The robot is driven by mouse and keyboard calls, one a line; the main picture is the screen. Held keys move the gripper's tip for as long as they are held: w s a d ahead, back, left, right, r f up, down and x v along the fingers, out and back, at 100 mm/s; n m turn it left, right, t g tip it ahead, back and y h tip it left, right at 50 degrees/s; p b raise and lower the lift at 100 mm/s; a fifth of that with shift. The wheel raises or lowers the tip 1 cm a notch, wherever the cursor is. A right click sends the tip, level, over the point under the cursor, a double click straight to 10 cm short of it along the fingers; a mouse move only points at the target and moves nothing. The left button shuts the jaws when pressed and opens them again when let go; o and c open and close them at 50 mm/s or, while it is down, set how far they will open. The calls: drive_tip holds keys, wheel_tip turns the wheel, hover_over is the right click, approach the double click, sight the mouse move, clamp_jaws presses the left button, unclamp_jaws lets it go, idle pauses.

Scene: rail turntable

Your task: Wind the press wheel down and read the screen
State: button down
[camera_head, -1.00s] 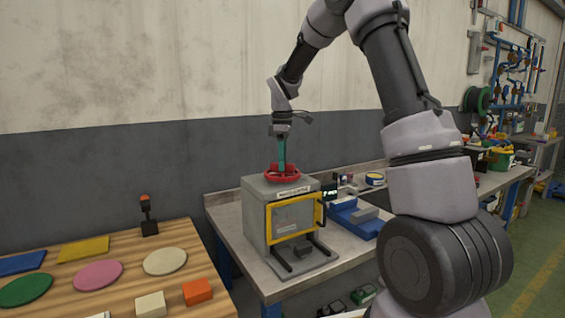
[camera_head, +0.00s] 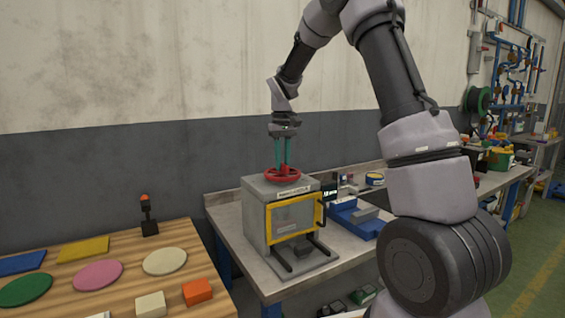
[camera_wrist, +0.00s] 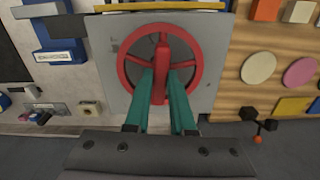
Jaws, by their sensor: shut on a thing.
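The grey press box (camera_head: 256,212) stands on the bench with a yellow-framed window in front. Its red press wheel (camera_head: 283,175) lies flat on top; in the wrist view the wheel (camera_wrist: 125,62) shows a rim, spokes and a raised hub. My gripper (camera_head: 283,166) points straight down over the wheel. Its two green fingers (camera_wrist: 160,85) stand on either side of the red hub and are shut on it. A small black screen (camera_head: 330,190) stands behind the press at the right, with light marks too small to read. The inside of the press is dim.
A blue tray (camera_head: 352,218) with a grey block lies right of the press. At the left, a wooden table (camera_head: 120,255) carries coloured discs, blocks and a small red-topped post (camera_head: 148,215). A gap separates the two tables.

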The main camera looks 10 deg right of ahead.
drive_tip(key=m, duration=0.4)
drive_tip(key=shift+r+m, duration=0.1)
drive_tip(key=shift+m, duration=0.2)
drive_tip(key=m, duration=0.3)
drive_tip(key=shift+m, duration=0.4)
drive_tip(key=m, duration=0.3)
drive_tip(key=shift+m, duration=2.2)
drive_tip(key=c, duration=0.8)
unclamp_jaws()
drive_tip(key=shift+o, duration=0.2)
